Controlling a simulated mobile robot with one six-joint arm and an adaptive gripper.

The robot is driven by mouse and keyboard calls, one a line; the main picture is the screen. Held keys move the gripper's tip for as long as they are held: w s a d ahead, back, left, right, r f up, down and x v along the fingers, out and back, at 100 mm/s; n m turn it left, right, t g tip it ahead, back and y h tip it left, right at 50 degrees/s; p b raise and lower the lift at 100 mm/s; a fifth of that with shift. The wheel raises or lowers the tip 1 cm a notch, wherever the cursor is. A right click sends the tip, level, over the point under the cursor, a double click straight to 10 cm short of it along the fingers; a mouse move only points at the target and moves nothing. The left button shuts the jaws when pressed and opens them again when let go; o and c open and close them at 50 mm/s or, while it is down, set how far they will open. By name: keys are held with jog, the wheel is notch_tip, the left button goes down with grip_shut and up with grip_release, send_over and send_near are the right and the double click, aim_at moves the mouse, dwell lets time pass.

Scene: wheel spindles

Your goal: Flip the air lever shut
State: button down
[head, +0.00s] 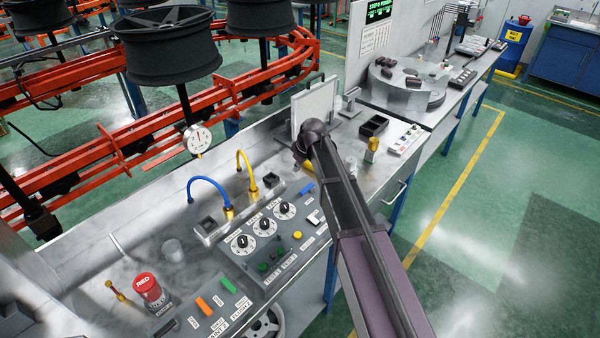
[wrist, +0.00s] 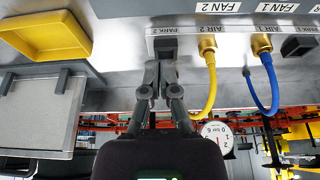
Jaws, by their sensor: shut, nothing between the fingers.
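No lever marked as the air lever can be picked out with certainty. The blue air hose (wrist: 268,80) runs from the AIR 1 port and the yellow air hose (wrist: 212,85) from AIR 2. Both hoses also arch over the bench in the head view. My gripper (wrist: 160,80) is shut and empty, its fingertips in front of the PARK 2 block (wrist: 166,48); contact cannot be told. In the head view my arm largely hides it.
A control panel (head: 240,268) with knobs and buttons lies in front of the hoses. A yellow tray (wrist: 45,38) and a pale upright plate (wrist: 38,115) are beside my gripper. A pressure gauge (head: 198,139) hangs behind the bench.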

aim_at(307, 191)
jog(key=shift+b+x, duration=4.35)
jog(key=shift+x, duration=0.4)
jog(key=s+d, duration=0.2)
jog(key=shift+s+d+r, duration=0.1)
jog(key=shift+d, duration=0.2)
jog(key=shift+s+d, duration=0.15)
jog(key=shift+d, duration=0.1)
